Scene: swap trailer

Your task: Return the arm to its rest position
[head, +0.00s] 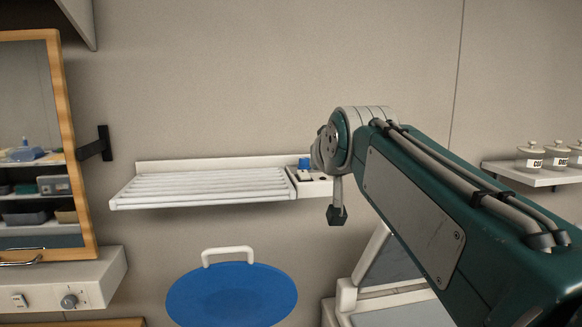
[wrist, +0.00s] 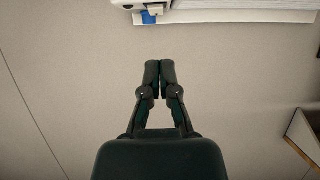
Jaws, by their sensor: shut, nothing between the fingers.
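My gripper (wrist: 160,80) shows in the wrist view with its two dark fingers together and nothing between them. It hangs in front of the bare beige wall and touches nothing that I can see. In the head view my green arm reaches in from the lower right and ends near the middle. Its grey joint stands in front of the right end of the wall shelf; a small dark part hangs below that joint, and I cannot tell whether it is the fingers.
A white slatted wall shelf (head: 212,188) has a blue-capped item (head: 304,164) at its right end. A blue round board (head: 232,296) with a white handle is below. A wood-framed mirror (head: 62,130) is at left. Jars (head: 531,157) stand on a shelf at right.

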